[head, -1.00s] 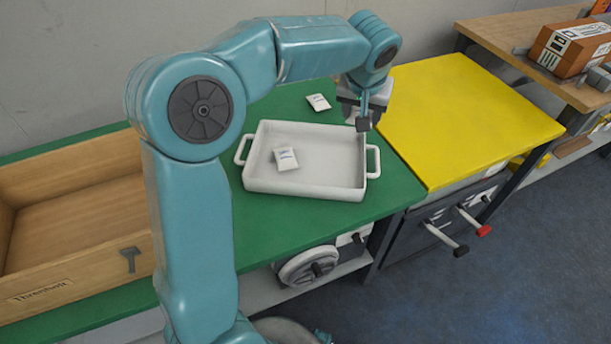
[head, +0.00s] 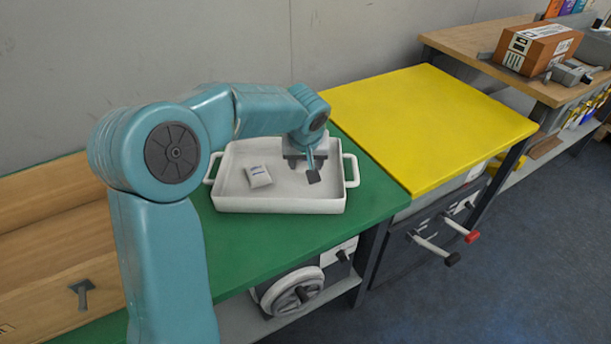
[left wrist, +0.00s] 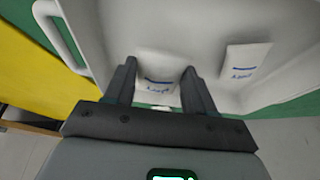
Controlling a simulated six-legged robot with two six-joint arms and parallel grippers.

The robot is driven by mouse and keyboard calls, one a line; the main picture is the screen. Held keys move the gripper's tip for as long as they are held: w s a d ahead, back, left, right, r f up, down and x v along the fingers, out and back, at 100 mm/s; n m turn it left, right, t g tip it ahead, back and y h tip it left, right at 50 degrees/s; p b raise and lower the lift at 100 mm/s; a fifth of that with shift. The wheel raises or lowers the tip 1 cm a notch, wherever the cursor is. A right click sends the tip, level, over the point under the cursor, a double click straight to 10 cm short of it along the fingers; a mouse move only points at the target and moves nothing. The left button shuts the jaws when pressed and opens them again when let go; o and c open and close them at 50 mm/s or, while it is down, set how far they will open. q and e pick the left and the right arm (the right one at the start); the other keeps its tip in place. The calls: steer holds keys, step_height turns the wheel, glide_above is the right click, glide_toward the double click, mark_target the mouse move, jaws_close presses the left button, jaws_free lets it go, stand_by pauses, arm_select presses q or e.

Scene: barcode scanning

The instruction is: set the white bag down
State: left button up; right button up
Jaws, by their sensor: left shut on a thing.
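My left gripper (head: 311,175) is over the right part of the white two-handled tray (head: 280,206). In the left wrist view, the gripper (left wrist: 158,78) is shut on a white bag (left wrist: 158,66) with blue print, with the tray floor behind it. That bag is hidden by the gripper in the head view. Another white bag (head: 259,176) lies in the tray's left part; it also shows at the right of the left wrist view (left wrist: 245,62). I cannot tell whether the held bag touches the tray floor. My right gripper is not in view.
The tray stands on a green worktop (head: 270,240). A wooden crate (head: 50,270) is at the left. A clear yellow surface (head: 430,125) adjoins at the right. A brown box (head: 540,48) sits on the wooden table behind it.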

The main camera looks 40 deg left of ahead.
arm_select(q)
step_height(320, 180, down, 4)
steer(key=shift+b, duration=0.45)
steer(key=shift+f, duration=0.1)
steer(key=o, duration=1)
steer(key=shift+o, duration=0.2)
